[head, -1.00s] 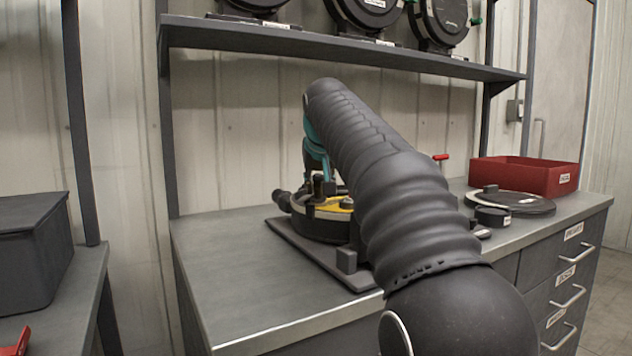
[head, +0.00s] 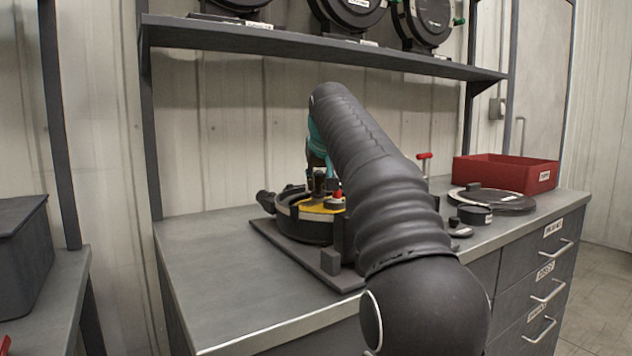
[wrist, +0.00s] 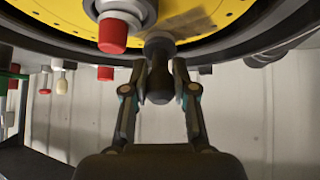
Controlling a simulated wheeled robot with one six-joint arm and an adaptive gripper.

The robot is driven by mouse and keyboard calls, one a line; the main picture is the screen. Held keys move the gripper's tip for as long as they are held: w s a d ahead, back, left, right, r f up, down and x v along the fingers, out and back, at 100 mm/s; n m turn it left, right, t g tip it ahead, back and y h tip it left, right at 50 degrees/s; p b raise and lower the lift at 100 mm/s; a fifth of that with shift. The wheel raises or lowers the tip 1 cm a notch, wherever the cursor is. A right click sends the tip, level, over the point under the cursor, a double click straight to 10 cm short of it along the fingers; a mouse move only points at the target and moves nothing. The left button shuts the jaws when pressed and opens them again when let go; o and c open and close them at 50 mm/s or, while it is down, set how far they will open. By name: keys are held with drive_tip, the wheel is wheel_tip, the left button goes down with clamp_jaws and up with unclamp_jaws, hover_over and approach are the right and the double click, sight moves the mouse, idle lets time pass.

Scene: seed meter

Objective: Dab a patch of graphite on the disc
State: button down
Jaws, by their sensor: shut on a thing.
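The yellow disc (head: 318,208) lies in the round black seed meter (head: 290,222) on a dark base plate on the bench. In the wrist view the disc (wrist: 225,12) fills the top, with a row of small holes and a greyish patch (wrist: 192,20) whose nature I cannot tell. My gripper (wrist: 160,80) is shut on a dark, round-ended tool (wrist: 159,55), beside the disc's rim. The tool overlaps the rim in the picture; whether it touches the disc I cannot tell.
A red-tipped fitting (wrist: 113,35) stands close left of the tool in the wrist view. On the bench's right are a black disc (head: 500,201), a small round tin (head: 474,214) and a red bin (head: 505,173). A shelf (head: 330,51) hangs above. The bench's left is clear.

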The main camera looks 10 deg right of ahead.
drive_tip(key=shift+w+d, duration=0.45)
drive_tip(key=shift+d, duration=0.2)
drive_tip(key=shift+w+d, duration=0.4)
drive_tip(key=shift+d, duration=0.2)
drive_tip(key=shift+s+a+f+b, duration=0.1)
drive_tip(key=shift+s+a+b, duration=0.2)
drive_tip(key=shift+s+a, duration=0.45)
drive_tip(key=shift+s+a+f+b, duration=0.1)
drive_tip(key=shift+s+a+b, duration=0.25)
drive_tip(key=shift+a, duration=0.65)
drive_tip(key=shift+s+a+r, duration=0.1)
drive_tip(key=shift+s+a, duration=0.75)
drive_tip(key=shift+a, duration=0.3)
drive_tip(key=shift+s+a+r, duration=0.1)
drive_tip(key=shift+s+a, duration=0.75)
drive_tip(key=shift+a, duration=0.25)
drive_tip(key=shift+r, duration=0.1)
wheel_tip(320, 180, up, 2)
drive_tip(key=shift+r+p, duration=0.15)
drive_tip(key=shift+p, duration=0.75)
drive_tip(key=shift+r, duration=1.75)
